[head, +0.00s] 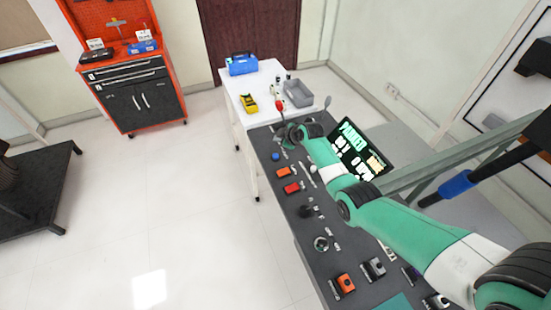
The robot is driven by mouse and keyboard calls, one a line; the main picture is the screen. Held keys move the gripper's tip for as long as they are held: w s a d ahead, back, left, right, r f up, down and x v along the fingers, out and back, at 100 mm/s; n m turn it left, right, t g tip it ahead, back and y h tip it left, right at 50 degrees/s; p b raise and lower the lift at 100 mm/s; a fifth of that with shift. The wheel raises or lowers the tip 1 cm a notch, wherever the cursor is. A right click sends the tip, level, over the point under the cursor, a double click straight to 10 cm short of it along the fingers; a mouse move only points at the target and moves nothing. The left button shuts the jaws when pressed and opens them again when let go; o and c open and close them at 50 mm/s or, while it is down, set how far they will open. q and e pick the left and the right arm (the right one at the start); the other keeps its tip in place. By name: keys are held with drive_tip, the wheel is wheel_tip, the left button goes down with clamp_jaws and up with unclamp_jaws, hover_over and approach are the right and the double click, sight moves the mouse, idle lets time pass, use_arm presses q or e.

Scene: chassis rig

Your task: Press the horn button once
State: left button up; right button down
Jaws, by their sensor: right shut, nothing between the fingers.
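A dark control panel (281,201) runs down the middle of the head view with several buttons, switches and knobs. I cannot read which one is the horn button. A small blue button (275,157) sits near the panel's far left edge. My right gripper (284,140) is shut and empty over the far end of the panel, just beyond the blue button. Whether its tips touch anything there is too small to tell. My right arm hides part of the panel's right side. My left gripper is not in view.
A lit screen (357,150) reading "PARKED" stands right of my arm. Orange (283,172) and red (292,188) switches lie nearer. A white table (236,86) with bins stands beyond.

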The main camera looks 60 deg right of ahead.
sight(278, 157)
use_arm(q)
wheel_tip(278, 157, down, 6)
drive_tip(key=b, duration=0.5)
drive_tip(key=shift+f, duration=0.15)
use_arm(e)
wheel_tip(278, 157, down, 7)
drive_tip(key=shift+r, duration=0.1)
idle(1.1)
use_arm(q)
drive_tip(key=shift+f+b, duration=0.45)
drive_tip(key=shift+b, duration=0.15)
use_arm(e)
drive_tip(key=shift+f, duration=0.5)
use_arm(q)
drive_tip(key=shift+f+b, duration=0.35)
drive_tip(key=shift+b, duration=0.05)
use_arm(e)
drive_tip(key=shift+f, duration=0.4)
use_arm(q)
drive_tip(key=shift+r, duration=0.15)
use_arm(e)
drive_tip(key=shift+r, duration=0.15)
use_arm(q)
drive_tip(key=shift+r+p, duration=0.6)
drive_tip(key=shift+p, duration=0.2)
use_arm(e)
drive_tip(key=shift+r, duration=0.7)
